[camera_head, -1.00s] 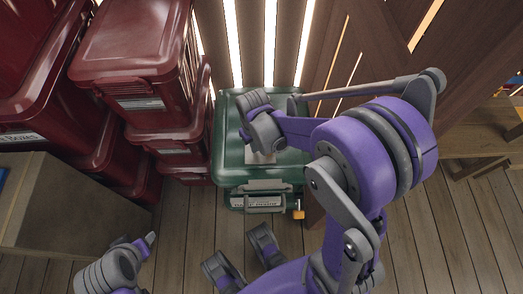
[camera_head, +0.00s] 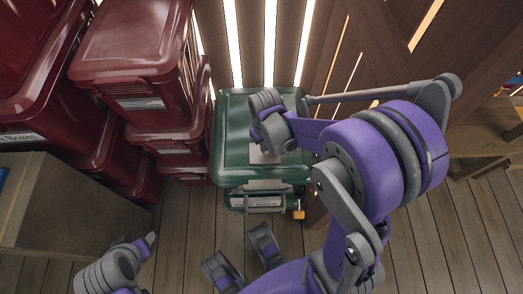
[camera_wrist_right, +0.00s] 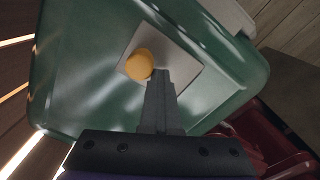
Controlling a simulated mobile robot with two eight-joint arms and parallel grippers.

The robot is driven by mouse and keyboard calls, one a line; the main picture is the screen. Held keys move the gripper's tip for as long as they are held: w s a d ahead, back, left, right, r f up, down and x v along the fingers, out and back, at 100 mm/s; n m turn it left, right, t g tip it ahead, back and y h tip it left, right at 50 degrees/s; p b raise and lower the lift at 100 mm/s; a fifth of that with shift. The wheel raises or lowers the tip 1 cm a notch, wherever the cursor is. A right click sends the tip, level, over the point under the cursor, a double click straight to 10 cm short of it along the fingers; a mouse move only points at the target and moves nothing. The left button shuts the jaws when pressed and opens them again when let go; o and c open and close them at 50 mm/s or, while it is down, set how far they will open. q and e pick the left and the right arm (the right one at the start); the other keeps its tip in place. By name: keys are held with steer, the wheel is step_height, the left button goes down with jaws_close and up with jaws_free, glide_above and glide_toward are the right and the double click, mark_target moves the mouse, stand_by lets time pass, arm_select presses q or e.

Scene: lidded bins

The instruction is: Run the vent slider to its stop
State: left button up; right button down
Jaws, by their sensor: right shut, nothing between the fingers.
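The green lidded bin (camera_head: 232,165) stands on the floor against the slatted wall. A pale plate (camera_head: 264,158) is set on its lid; it also shows in the right wrist view (camera_wrist_right: 182,68). A round yellow knob (camera_wrist_right: 139,65), apparently the vent slider, sits near one edge of the plate; my wrist hides it in the head view. My right gripper (camera_wrist_right: 160,76) is shut and empty, its fingertips right beside the knob. I cannot tell whether they touch it. My left arm's end (camera_head: 118,267) shows at the lower left, its jaw state unclear.
Dark red bins (camera_head: 140,65) are stacked close to the left of the green bin. A yellow padlock-like piece (camera_head: 298,214) hangs at its front right corner. A wooden box (camera_head: 70,212) stands at left. A wooden bench (camera_head: 480,135) is at right. Plank floor lies open in front.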

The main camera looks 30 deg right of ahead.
steer(key=shift+s+d, duration=0.55)
steer(key=shift+d, duration=0.35)
steer(key=shift+s+d, duration=0.6)
steer(key=shift+d, duration=0.3)
steer(key=shift+s+d, duration=0.55)
steer(key=shift+d, duration=0.35)
steer(key=shift+w+a, duration=0.1)
steer(key=shift+a, duration=0.05)
steer(key=shift+w+a, duration=0.35)
steer(key=shift+a, duration=0.15)
step_height(320, 180, up, 7)
steer(key=p, duration=0.5)
steer(key=shift+r, duration=0.1)
